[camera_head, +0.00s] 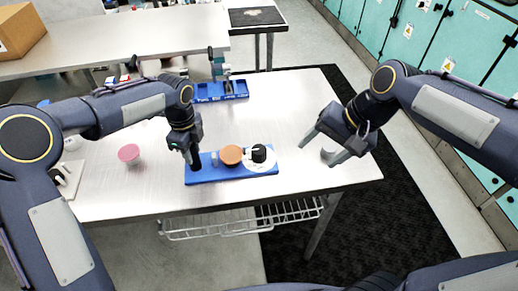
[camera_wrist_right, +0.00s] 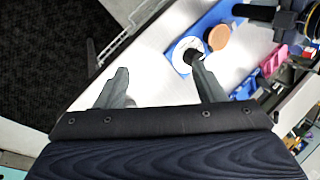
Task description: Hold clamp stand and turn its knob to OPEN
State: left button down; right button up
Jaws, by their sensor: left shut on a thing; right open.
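The clamp stand has a blue base (camera_head: 212,177) lying flat near the table's front edge. On it are a black upright post, a brown-orange round piece (camera_head: 231,155) and a white dial (camera_head: 268,166) with a black knob (camera_head: 259,153) at the right end. My left gripper (camera_head: 192,160) is shut on the stand's black post at its left end. My right gripper (camera_head: 320,152) is open and empty, to the right of the dial and apart from it. The right wrist view shows the dial (camera_wrist_right: 178,63) and knob (camera_wrist_right: 192,57) beyond one finger. The dial's lettering is unreadable.
A pink round object (camera_head: 129,153) lies left of the stand. A blue tray (camera_head: 220,91) stands at the table's back edge. The metal table (camera_head: 300,95) is bare between tray and right gripper. A wire shelf (camera_head: 240,219) hangs below the front edge.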

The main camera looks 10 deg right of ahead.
jog(key=w+a+f+m+g+h, duration=0.15)
jog(key=w+a, duration=0.25)
jog(key=w, duration=0.5)
jog(key=m+h, duration=0.3)
send_near(259, 149)
jog(key=shift+g, duration=0.35)
jog(key=f, duration=1)
jog(key=shift+w+f, duration=0.15)
jog(key=shift+w, duration=0.1)
jog(key=c, duration=1)
